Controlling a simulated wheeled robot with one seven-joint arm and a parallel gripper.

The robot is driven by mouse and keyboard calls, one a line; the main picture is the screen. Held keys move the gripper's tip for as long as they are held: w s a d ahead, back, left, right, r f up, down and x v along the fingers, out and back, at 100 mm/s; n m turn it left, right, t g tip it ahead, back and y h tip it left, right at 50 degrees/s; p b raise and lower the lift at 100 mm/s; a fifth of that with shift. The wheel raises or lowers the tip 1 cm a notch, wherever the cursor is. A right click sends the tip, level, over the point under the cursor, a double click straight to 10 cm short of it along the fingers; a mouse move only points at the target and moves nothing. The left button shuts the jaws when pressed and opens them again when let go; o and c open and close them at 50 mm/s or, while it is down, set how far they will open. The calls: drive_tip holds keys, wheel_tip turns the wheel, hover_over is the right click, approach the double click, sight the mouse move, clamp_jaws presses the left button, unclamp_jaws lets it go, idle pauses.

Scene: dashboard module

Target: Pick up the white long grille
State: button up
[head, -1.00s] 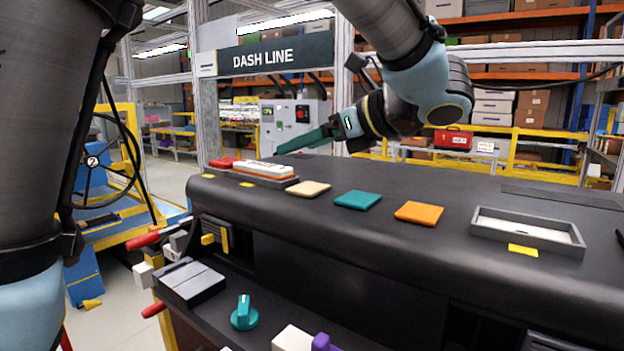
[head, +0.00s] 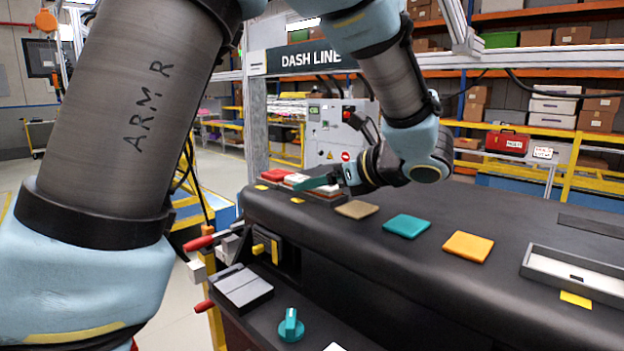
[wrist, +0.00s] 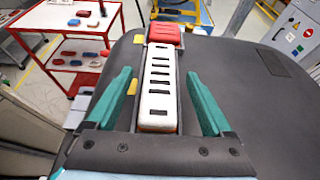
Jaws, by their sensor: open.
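The white long grille (wrist: 158,90) is a long white bar with several dark slots, and an orange edge shows at its near end. It sits in a grey tray on the black dashboard top; in the head view its far part (head: 297,178) shows, and the rest is hidden behind my gripper. My gripper (wrist: 158,78) has two teal fingers, spread wide and empty. In the wrist view one finger lies on each side of the grille, apart from it. In the head view my gripper (head: 318,184) is low over the grille; I cannot tell the exact height.
A red block (wrist: 164,33) sits at the grille's far end. Tan (head: 357,209), teal (head: 407,226) and orange (head: 468,246) tiles lie to the right, then a grey tray (head: 530,262). A red-framed cart (wrist: 55,72) stands beyond the dashboard's edge.

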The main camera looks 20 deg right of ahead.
drive_tip(key=shift+c, duration=0.3)
clamp_jaws()
idle(0.5)
